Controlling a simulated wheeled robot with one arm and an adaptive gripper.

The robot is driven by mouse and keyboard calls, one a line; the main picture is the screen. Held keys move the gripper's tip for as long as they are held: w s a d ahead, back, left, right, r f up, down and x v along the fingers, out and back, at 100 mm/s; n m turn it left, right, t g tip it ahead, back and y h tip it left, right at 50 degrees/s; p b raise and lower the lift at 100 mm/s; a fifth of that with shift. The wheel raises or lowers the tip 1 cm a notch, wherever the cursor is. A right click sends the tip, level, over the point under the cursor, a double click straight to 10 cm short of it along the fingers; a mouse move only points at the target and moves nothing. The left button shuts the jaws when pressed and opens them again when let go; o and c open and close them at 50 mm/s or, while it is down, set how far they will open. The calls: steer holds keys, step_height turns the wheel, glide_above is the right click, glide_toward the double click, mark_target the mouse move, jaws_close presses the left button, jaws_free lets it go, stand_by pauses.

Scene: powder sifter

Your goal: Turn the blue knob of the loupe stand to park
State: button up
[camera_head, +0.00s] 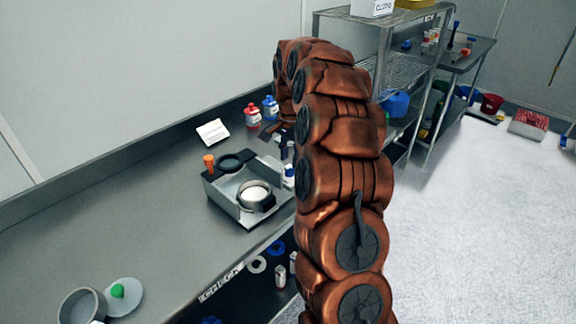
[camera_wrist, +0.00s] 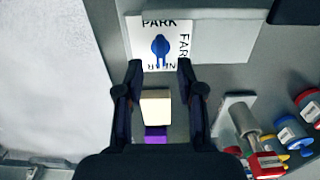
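In the wrist view, the blue knob (camera_wrist: 160,46) sits on a white dial plate (camera_wrist: 139,53). The plate reads PARK at the top, FAR at the right and NEAR, partly covered, at the bottom. The knob is elongated up and down in the picture; I cannot tell for sure which end is its pointer. My gripper (camera_wrist: 160,68) is open, its two fingers apart on either side of the plate's lower edge. The knob lies between and just beyond the fingertips, with no visible contact. In the head view my arm hides the knob, and my gripper cannot be made out clearly.
A cream block (camera_wrist: 155,106) and a purple block (camera_wrist: 155,132) show between my fingers. In the head view a steel tray (camera_head: 221,197) holds a sieve (camera_head: 256,197); the bench's middle left is clear.

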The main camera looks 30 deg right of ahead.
mark_target(289, 169)
steer(key=shift+f+p, duration=0.5)
steer(key=shift+f, duration=1.7)
jaws_close()
steer(key=shift+a, duration=0.2)
